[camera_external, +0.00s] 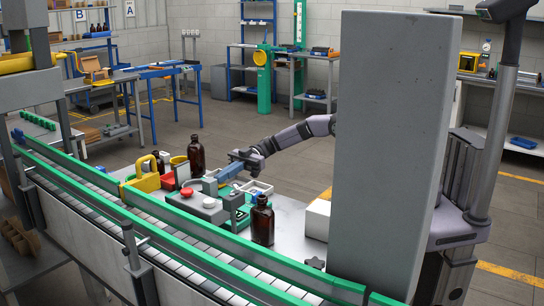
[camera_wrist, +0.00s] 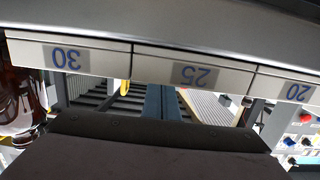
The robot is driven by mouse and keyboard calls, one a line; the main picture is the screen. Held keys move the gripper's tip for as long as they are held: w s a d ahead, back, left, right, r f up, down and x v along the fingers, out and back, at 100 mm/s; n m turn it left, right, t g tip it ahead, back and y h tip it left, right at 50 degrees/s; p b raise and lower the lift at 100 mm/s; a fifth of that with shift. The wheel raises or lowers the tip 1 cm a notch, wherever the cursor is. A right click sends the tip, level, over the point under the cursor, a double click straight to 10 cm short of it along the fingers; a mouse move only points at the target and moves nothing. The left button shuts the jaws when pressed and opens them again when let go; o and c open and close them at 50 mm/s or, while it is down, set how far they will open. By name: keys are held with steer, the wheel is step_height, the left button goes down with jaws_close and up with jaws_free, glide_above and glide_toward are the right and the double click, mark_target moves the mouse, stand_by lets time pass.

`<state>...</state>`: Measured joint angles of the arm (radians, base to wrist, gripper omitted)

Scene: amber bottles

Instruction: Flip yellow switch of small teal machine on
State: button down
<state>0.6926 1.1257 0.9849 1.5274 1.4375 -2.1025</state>
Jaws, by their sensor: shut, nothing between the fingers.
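My gripper (camera_external: 222,177) reaches in from the right in the external view, its blue fingers low over the bench equipment. In the wrist view its two blue fingers (camera_wrist: 168,101) lie side by side, shut and empty. A small teal machine (camera_external: 238,222) with grey parts sits on the bench just below and in front of the gripper. I cannot make out its yellow switch in the external view. A small yellow piece (camera_wrist: 125,87) shows left of the fingers in the wrist view; I cannot tell whether it is the switch. Contact between fingers and machine cannot be told.
Amber bottles stand close by: one (camera_external: 262,222) right of the machine, one (camera_external: 196,157) behind. A grey box with a red button (camera_external: 186,191) and a yellow carrier (camera_external: 146,175) are to the left. A green-railed conveyor (camera_external: 165,240) runs in front. A white box (camera_external: 316,219) stands right.

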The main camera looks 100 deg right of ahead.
steer(key=shift+f, duration=0.15)
steer(key=shift+w+f+b, duration=0.1)
steer(key=shift+f+b, duration=0.2)
steer(key=shift+b, duration=0.95)
steer(key=shift+r+g+h, duration=0.15)
steer(key=shift+g+h, duration=0.15)
steer(key=shift+r, duration=0.1)
steer(key=shift+a+r, duration=0.15)
steer(key=shift+r, duration=0.45)
steer(key=shift+w+a+r+b, duration=0.1)
steer(key=shift+r+b, duration=0.15)
steer(key=shift+r, duration=0.4)
steer(key=shift+w+a+r+b, duration=0.1)
steer(key=shift+r+b, duration=0.1)
steer(key=shift+r, duration=0.4)
steer(key=r+b+v, duration=0.2)
steer(key=b+v, duration=0.1)
steer(key=v, duration=0.7)
steer(key=shift+w+a, duration=0.15)
